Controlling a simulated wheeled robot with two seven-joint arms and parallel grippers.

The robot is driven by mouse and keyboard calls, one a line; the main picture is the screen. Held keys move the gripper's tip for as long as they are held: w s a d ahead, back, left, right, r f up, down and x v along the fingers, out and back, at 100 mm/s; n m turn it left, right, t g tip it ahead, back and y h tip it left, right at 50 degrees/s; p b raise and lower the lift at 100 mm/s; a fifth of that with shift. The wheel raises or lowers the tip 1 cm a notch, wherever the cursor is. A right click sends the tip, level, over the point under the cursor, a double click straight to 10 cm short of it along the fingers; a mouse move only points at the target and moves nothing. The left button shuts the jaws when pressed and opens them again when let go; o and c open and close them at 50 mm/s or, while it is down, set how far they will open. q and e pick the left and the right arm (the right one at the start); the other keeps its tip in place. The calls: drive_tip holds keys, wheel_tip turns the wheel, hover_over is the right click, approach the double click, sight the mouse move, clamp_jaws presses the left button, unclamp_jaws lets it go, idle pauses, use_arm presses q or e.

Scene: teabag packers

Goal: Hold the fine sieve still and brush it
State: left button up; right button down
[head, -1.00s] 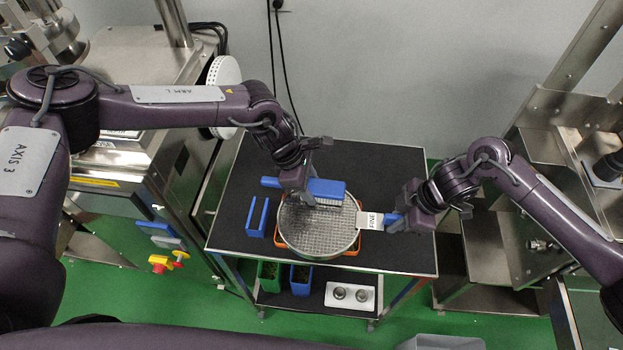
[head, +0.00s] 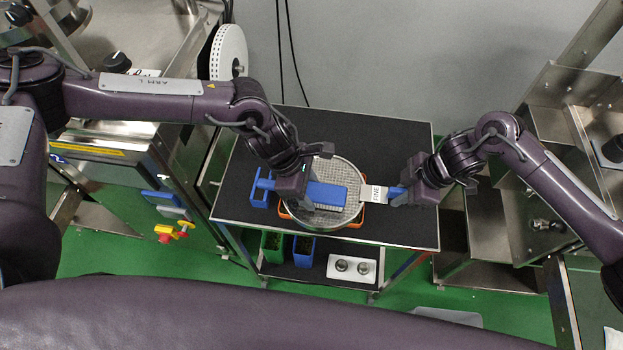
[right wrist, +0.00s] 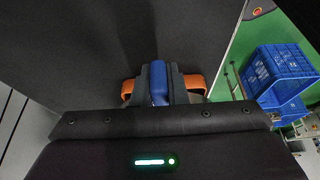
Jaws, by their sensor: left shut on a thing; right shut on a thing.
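The round fine sieve (head: 343,174) lies on an orange holder (head: 355,221) on the black table top. Its tab is marked FINE (head: 374,194). My right gripper (head: 397,195) is shut on the blue handle of the sieve at its right side; the handle (right wrist: 158,82) also shows between the fingers in the right wrist view. My left gripper (head: 297,190) is shut on the blue brush (head: 328,194), which is over the front part of the mesh. The brush's bristles face down; I cannot tell how firmly they touch the mesh. My left gripper hides the sieve's left part.
A green bin (head: 272,243), a blue bin (head: 303,249) and a white block with two cups (head: 352,267) are on the shelf below. The table's right side is clear.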

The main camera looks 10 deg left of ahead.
use_arm(q)
drive_tip(key=shift+w+r, duration=0.15)
drive_tip(key=shift+r, duration=3.85)
use_arm(e)
drive_tip(key=c, duration=1.4)
unclamp_jaws()
drive_tip(key=shift+o, duration=0.2)
drive_tip(key=v, duration=1.2)
